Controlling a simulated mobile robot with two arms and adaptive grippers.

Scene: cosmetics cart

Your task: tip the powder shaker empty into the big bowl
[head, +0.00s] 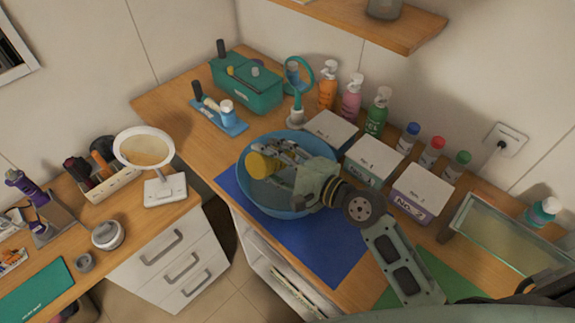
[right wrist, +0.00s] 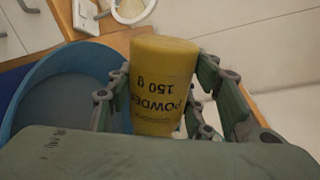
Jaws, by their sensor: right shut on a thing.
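The powder shaker (head: 262,165) is yellow and lies tilted on its side above the big blue bowl (head: 262,205). My right gripper (head: 281,163) is shut on it. In the right wrist view the shaker (right wrist: 160,75) sits between the fingers (right wrist: 163,100), its "POWDER 150 g" print upside down. The bowl (right wrist: 62,75) is beside it at the left there. The bowl stands on a blue mat (head: 310,245). The gripper hides part of the bowl's inside, and I cannot tell whether powder is falling. My left gripper is not in view.
White-topped boxes (head: 373,158) stand right of the bowl, with pump bottles (head: 351,98) behind. A teal caddy (head: 255,90) and a blue tray (head: 232,126) are at the back. A round mirror (head: 145,150) stands left. A glass-walled case (head: 500,240) is at the right.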

